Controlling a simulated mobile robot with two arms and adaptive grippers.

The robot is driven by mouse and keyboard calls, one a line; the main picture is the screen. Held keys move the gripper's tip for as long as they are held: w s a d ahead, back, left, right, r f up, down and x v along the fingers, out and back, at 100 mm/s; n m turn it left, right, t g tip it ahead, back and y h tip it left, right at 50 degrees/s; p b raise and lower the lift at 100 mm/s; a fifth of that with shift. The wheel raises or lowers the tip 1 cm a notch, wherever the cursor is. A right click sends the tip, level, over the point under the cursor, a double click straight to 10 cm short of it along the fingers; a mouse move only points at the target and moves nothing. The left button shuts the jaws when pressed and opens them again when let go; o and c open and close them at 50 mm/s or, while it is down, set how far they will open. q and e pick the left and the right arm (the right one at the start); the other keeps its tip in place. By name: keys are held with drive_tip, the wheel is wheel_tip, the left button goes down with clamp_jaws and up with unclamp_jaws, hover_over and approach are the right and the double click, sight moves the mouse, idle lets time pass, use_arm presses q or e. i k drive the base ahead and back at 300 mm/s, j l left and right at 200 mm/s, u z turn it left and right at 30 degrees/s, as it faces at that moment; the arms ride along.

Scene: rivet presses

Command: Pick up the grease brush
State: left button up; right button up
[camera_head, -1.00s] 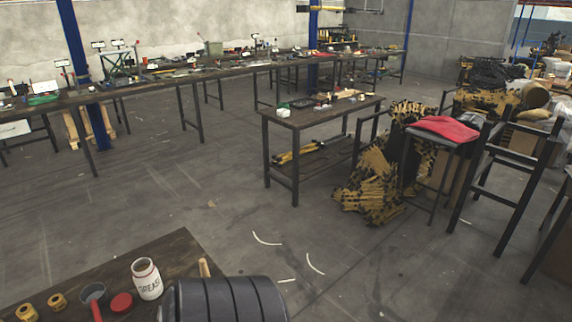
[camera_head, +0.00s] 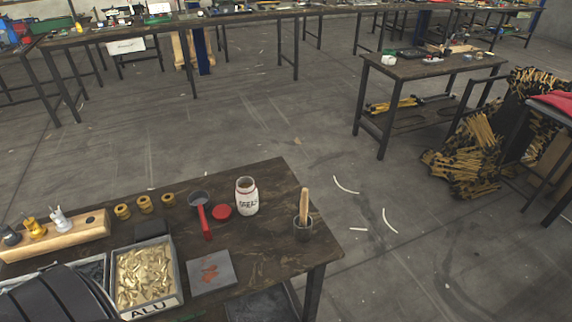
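A wooden handle (camera_head: 304,202), which looks like the grease brush, stands upright in a small dark cup (camera_head: 303,232) near the right edge of the dark wooden table (camera_head: 265,240). Its bristle end is hidden in the cup. A white jar labelled as grease (camera_head: 246,203) stands to its left. Neither gripper shows in the view. A black ribbed part at the lower left appears to be mine.
A red lid (camera_head: 221,211) and a red-handled tool (camera_head: 202,222) lie left of the jar. Brass rings (camera_head: 144,204), a wooden block (camera_head: 62,240), a bin of brass pieces (camera_head: 147,275) and a grey plate (camera_head: 212,272) share the table.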

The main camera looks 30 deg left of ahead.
sight(305, 194)
drive_tip(key=u, duration=0.8)
drive_tip(key=k+j, duration=0.05)
